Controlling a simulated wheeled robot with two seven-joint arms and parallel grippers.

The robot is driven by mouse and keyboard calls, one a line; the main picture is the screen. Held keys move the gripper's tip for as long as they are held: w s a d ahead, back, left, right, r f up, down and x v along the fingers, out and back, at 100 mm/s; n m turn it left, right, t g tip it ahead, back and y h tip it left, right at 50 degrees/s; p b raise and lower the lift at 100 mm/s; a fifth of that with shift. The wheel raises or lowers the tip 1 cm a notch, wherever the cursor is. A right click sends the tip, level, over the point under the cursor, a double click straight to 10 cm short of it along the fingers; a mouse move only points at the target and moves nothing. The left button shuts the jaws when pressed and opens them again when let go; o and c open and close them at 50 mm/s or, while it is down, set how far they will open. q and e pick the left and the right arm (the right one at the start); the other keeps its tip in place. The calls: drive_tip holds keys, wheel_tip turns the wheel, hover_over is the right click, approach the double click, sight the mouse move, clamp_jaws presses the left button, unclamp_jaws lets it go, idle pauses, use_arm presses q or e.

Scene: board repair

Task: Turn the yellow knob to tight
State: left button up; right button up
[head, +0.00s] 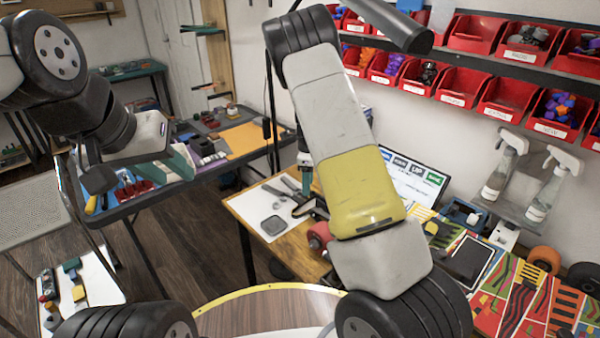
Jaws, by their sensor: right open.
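I cannot make out the yellow knob in the head view; my right arm covers part of the work table. My left gripper (130,152) is at the upper left, over the dark side table. Its light-coloured hand shows, but its fingers are too unclear to tell whether they are open or shut. My right arm rises through the middle of the view, with a yellow band on one link. A red round part (319,235) shows beside that arm at the wooden table.
Red bins (461,87) line the wall at the upper right. Spray bottles (501,172) stand on a small shelf below. A screen (411,176) and a dark tablet (468,258) sit on the right side. A coloured striped mat (520,300) covers the table there. Wooden floor is open at left.

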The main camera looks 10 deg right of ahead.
drive_tip(key=shift+f, duration=0.35)
clamp_jaws()
drive_tip(key=shift+n, duration=1.5)
unclamp_jaws()
drive_tip(key=shift+r, duration=3.95)
